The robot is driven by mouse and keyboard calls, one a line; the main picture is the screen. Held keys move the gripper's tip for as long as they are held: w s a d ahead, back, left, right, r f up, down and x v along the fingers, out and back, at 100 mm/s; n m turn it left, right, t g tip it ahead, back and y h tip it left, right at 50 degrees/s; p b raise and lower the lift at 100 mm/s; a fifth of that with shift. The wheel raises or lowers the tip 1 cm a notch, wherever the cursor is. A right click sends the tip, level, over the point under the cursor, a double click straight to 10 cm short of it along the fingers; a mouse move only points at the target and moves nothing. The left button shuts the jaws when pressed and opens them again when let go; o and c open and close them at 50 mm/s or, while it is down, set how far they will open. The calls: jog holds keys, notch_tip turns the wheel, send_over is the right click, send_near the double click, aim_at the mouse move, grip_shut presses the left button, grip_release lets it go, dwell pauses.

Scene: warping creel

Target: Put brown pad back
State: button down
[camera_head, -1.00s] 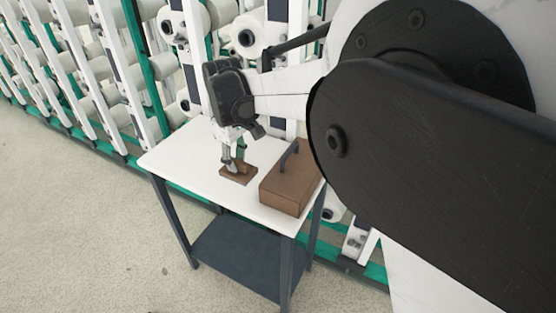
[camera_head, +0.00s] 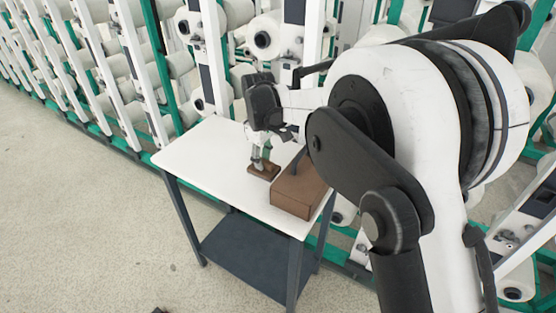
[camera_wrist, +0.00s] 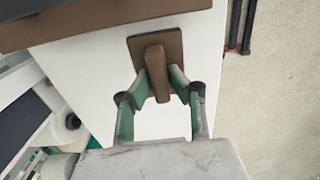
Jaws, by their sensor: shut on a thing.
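The brown pad (camera_head: 264,173) is a flat square plate with an upright bar-shaped grip on top. It is at the white table top, just left of a brown box with a dark handle (camera_head: 300,190). My gripper (camera_head: 260,160) points down and is shut on the pad's grip. In the wrist view the green-padded fingers (camera_wrist: 160,82) press both sides of the grip, and the plate (camera_wrist: 140,46) shows beyond it. I cannot tell whether the pad touches the table or hangs slightly above it.
The white table (camera_head: 200,150) has free room left of the pad and a dark lower shelf (camera_head: 252,255). The creel frame with white bobbins (camera_head: 262,38) stands close behind. Open floor (camera_head: 90,220) lies left. The box edge (camera_wrist: 90,22) is near the pad.

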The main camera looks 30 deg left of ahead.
aim_at(267, 168)
jog(key=w, duration=0.1)
jog(key=w+f, duration=0.1)
jog(key=shift+w+f, duration=0.25)
jog(key=shift+w, duration=0.05)
jog(key=shift+f, duration=1.9)
jog(key=shift+r, duration=0.1)
jog(key=c, duration=1.6)
grip_release()
jog(key=shift+c, duration=0.2)
notch_tip(267, 168, up, 13)
jog(key=shift+w+r, duration=0.2)
jog(key=shift+w, duration=0.25)
jog(key=shift+d, duration=0.1)
